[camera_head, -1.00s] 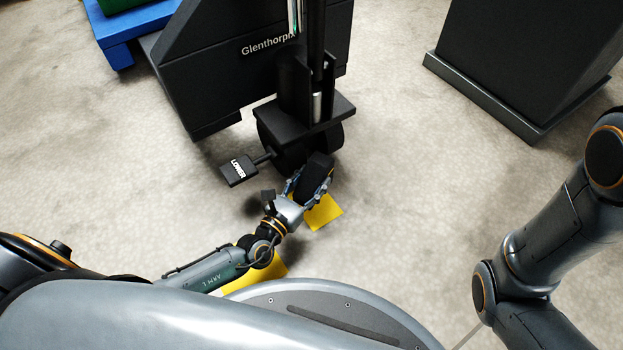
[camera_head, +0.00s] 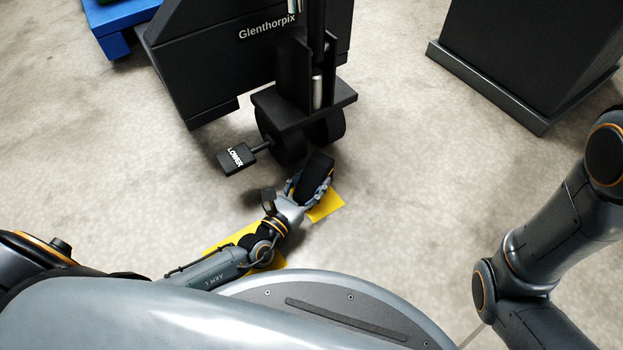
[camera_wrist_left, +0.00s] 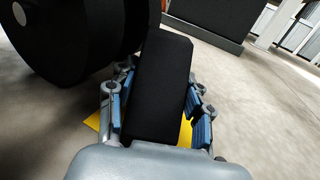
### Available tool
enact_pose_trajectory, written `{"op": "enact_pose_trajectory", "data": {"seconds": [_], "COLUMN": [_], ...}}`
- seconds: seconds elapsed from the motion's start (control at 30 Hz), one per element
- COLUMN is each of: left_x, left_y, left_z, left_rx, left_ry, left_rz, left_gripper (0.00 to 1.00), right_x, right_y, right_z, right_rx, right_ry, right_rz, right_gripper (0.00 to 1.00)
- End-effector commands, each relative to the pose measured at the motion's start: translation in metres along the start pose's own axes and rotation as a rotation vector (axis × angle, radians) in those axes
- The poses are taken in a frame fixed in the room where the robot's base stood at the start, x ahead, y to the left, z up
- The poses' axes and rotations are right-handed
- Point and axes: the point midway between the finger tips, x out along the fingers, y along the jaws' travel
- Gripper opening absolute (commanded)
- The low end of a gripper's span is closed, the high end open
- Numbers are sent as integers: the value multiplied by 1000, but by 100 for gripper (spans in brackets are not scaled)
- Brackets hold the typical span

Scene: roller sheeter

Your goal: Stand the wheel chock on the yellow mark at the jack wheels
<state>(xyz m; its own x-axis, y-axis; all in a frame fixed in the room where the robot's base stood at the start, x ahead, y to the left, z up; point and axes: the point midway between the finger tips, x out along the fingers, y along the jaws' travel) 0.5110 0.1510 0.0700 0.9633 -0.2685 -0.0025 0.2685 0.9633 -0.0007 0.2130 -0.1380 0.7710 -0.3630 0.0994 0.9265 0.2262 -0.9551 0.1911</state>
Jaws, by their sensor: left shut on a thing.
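My left gripper (camera_head: 309,190) is shut on the black wheel chock (camera_head: 317,172), with a finger on each side of it. The chock also fills the middle of the left wrist view (camera_wrist_left: 160,85), between the blue finger pads. The yellow mark (camera_head: 326,205) shows partly beneath and right of the gripper; the rest is hidden. In the wrist view, yellow shows on both sides of the chock (camera_wrist_left: 93,121). The black jack wheels (camera_head: 290,140) stand just beyond the chock. I cannot tell whether the chock touches the floor or the wheels. My right gripper is not in view.
A black pedal marked LOWER (camera_head: 236,159) sticks out left of the wheels. Another yellow patch (camera_head: 235,240) lies under my left forearm. A dark cabinet (camera_head: 520,60) stands at the upper right, a blue pallet-like thing (camera_head: 108,18) at the upper left. The floor on the right is clear.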

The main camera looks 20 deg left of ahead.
Motion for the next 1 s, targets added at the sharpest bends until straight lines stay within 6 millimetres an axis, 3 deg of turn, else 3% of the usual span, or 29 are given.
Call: {"op": "enact_pose_trajectory", "data": {"seconds": [0.57, 0.6, 0.7, 1.0], "left_x": [1, 1, 1, -1], "left_y": [0, 0, 0, 0], "left_z": [-9, -9, -10, -12], "left_rx": [1, 0, 0, 0], "left_ry": [-4, -5, -4, 4], "left_rz": [1, 1, 1, -1], "left_gripper": [0, 56, 77, 77], "right_x": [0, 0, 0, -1], "right_y": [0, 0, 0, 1], "right_z": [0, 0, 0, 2], "right_rx": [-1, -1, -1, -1], "right_ry": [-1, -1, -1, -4], "right_rz": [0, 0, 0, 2], "right_gripper": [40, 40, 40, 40]}}
